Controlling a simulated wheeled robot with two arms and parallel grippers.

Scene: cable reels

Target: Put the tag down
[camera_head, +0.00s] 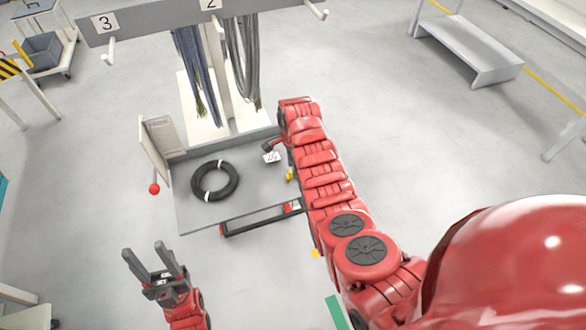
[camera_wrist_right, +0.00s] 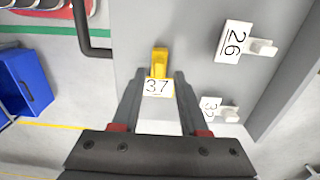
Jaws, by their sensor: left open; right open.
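In the right wrist view, my right gripper (camera_wrist_right: 160,74) is open, its two dark fingers on either side of a white tag marked 37 (camera_wrist_right: 158,87). A yellow tab (camera_wrist_right: 160,62) rises from the tag, against a grey surface (camera_wrist_right: 190,40). I see a gap beside the tag; contact with a finger is unclear. In the head view my right arm hides most of that gripper. A small white tag (camera_head: 271,157) shows beside the arm on the grey table (camera_head: 250,190); its number is unreadable. My left gripper (camera_head: 154,247) is open and empty, lower left of the table.
A black cable coil (camera_head: 215,181) lies on the table. Tags marked 26 (camera_wrist_right: 233,42) and a partly readable one (camera_wrist_right: 211,108) sit to the right in the wrist view. A numbered rack (camera_head: 150,25) with hanging cables stands behind. A red-knobbed lever (camera_head: 154,188) is at the table's left.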

